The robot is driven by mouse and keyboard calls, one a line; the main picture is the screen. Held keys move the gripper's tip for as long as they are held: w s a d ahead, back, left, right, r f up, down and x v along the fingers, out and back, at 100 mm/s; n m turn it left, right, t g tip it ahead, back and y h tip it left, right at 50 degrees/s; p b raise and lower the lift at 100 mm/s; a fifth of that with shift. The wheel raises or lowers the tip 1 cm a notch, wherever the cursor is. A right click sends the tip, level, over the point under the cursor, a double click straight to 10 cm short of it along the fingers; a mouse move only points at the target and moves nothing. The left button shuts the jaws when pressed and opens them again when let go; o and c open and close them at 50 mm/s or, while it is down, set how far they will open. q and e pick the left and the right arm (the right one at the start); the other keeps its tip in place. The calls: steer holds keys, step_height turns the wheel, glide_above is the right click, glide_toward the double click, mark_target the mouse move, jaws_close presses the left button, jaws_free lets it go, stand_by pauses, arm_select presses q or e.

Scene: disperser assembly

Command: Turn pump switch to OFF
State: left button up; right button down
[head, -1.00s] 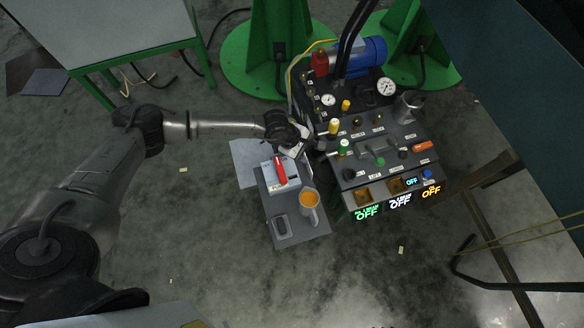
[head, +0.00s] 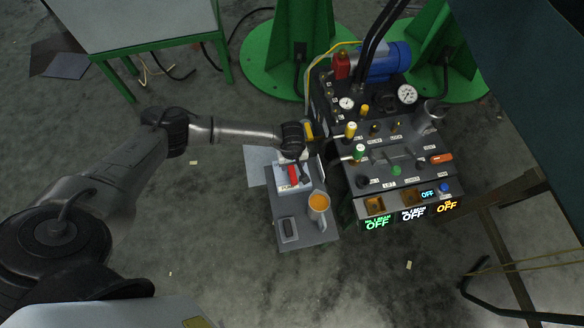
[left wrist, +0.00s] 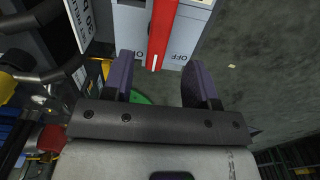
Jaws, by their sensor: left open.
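The pump switch (head: 294,175) is a red lever on a light box, on a grey stand below my left arm's end in the head view. In the left wrist view the red lever (left wrist: 163,28) comes down from the top edge, its end between the ON and OFF labels. My left gripper (head: 296,166) is over the switch box. Its two purple-grey fingers (left wrist: 158,62) are open, one on each side of the lever's end in the picture. I cannot tell whether either finger touches it. My wrist hides part of the box in the head view. My right gripper is not in view.
An orange-filled mug (head: 319,203) and a small dark device (head: 288,229) stand on the grey stand (head: 308,240). The control panel (head: 400,165), with knobs, gauges and OFF displays, is close on the right. Open floor lies in front.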

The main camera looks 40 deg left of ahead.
mark_target(292, 171)
arm_select(q)
step_height(292, 171, down, 6)
steer(key=shift+b, duration=1.25)
steer(key=shift+f, duration=0.35)
steer(key=c, duration=0.9)
